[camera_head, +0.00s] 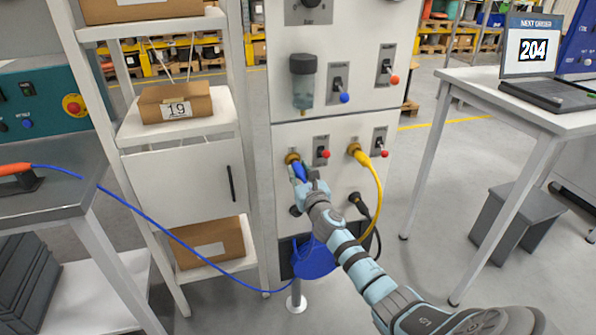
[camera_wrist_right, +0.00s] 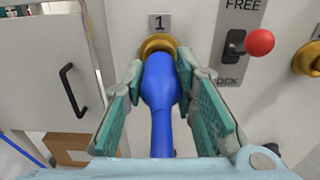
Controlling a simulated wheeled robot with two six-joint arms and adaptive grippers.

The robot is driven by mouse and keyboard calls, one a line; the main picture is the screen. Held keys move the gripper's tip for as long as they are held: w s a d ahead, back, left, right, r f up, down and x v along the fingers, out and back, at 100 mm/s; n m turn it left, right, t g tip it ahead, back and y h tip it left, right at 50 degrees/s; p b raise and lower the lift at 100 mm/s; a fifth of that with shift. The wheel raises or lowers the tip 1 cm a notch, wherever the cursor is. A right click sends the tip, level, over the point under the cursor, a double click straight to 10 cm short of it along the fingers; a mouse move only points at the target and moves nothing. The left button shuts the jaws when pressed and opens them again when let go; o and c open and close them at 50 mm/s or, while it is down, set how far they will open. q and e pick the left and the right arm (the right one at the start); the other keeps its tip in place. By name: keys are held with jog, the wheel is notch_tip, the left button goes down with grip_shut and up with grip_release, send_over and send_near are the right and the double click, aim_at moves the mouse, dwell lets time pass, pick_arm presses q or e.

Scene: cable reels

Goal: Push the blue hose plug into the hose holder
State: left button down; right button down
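The blue hose plug (camera_wrist_right: 160,82) is at the brass hose holder (camera_wrist_right: 158,44) under the label 1, its front end in line with the ring. How deep it sits in the ring I cannot tell. My right gripper (camera_wrist_right: 160,75) has a finger on each side of the plug's thick part, and the fingertips appear to touch it. In the head view, my right gripper (camera_head: 304,180) covers part of the plug (camera_head: 298,170), and the brass holder (camera_head: 291,157) shows just above. My left gripper is not in view.
A lever with a red knob (camera_wrist_right: 259,42) is right of the holder, by the word FREE. A yellow plug (camera_head: 357,152) with its hose sits in the neighbouring holder. A blue reel (camera_head: 315,258) hangs low on the panel. A white shelf unit (camera_head: 180,185) stands close left.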

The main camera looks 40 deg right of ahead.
jog(key=c, duration=1.9)
grip_release()
grip_shut()
jog(key=shift+p+v, duration=0.95)
jog(key=shift+v, duration=1.3)
jog(key=p, duration=0.2)
send_near(304, 180)
jog(key=shift+w, duration=1.6)
jog(key=shift+d, duration=0.45)
